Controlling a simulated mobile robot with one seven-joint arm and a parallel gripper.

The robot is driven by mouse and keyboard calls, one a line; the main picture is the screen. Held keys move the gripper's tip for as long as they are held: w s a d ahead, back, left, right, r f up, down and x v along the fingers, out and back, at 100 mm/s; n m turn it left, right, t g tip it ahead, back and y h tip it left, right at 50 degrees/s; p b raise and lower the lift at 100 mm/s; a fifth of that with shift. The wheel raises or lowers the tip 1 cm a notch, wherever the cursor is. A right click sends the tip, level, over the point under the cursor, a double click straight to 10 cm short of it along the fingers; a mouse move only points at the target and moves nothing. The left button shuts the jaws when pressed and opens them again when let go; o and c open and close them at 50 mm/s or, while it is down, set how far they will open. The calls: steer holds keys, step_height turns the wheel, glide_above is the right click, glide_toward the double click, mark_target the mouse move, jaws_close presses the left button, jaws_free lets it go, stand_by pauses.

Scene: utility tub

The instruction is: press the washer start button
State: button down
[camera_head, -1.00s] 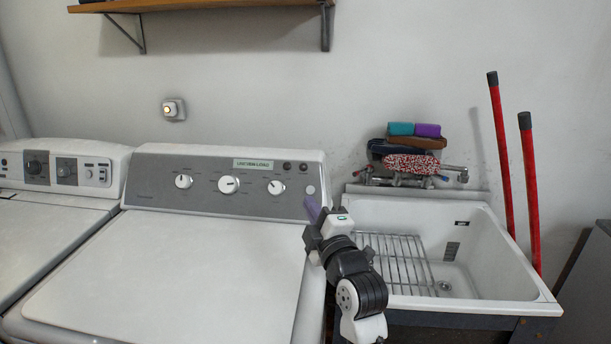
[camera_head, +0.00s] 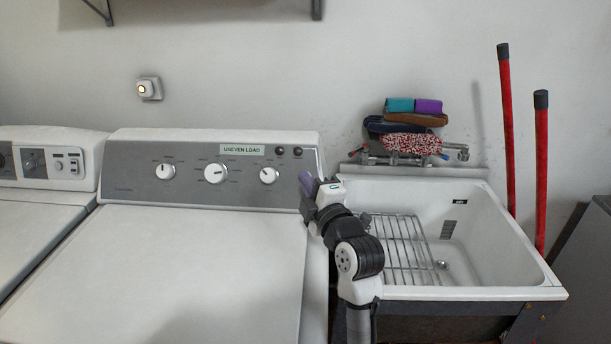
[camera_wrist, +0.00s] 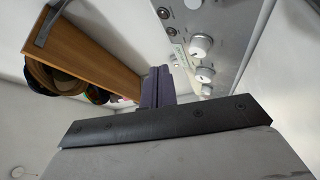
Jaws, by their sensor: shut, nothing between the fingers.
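The washer (camera_head: 170,260) has a grey control panel (camera_head: 135,170) with three white knobs, two small dark buttons (camera_head: 288,151) and an "UNEVEN LOAD" label. A round silver button (camera_wrist: 193,4) shows at the top edge of the wrist view, near the dark buttons (camera_wrist: 167,22). In the head view that button is hidden behind my gripper. My gripper (camera_head: 308,184) is shut and empty, its purple fingers at the panel's right end. The fingers also show in the wrist view (camera_wrist: 156,88). I cannot tell whether they touch the panel.
A second machine (camera_head: 45,185) stands at the left. A white sink (camera_head: 500,240) with a wire rack (camera_head: 400,245) is on the right, close to my arm. Folded cloths (camera_head: 410,120) lie above the faucet. Red poles (camera_head: 507,130) lean at the right. A wooden shelf (camera_wrist: 90,60) is on the wall.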

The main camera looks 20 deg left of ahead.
steer(key=w+a+f+b, duration=0.2)
steer(key=w+f+b, duration=0.1)
steer(key=w, duration=0.4)
steer(key=shift+w+f, duration=0.15)
steer(key=shift+f, duration=0.6)
steer(key=shift+a, duration=0.1)
steer(key=shift+w+f+b, duration=0.1)
steer(key=shift+b, duration=0.3)
stand_by(1.2)
steer(key=shift+w+a+f+b, duration=0.15)
steer(key=shift+w+b, duration=0.1)
steer(key=shift+b, duration=0.2)
steer(key=shift+w+f+b, duration=0.15)
steer(key=shift+w+b, duration=0.2)
steer(key=shift+b, duration=0.2)
stand_by(0.6)
steer(key=shift+s, duration=0.1)
stand_by(0.3)
steer(key=shift+s+d+r, duration=0.2)
steer(key=shift+s+r, duration=0.2)
steer(key=shift+s, duration=0.2)
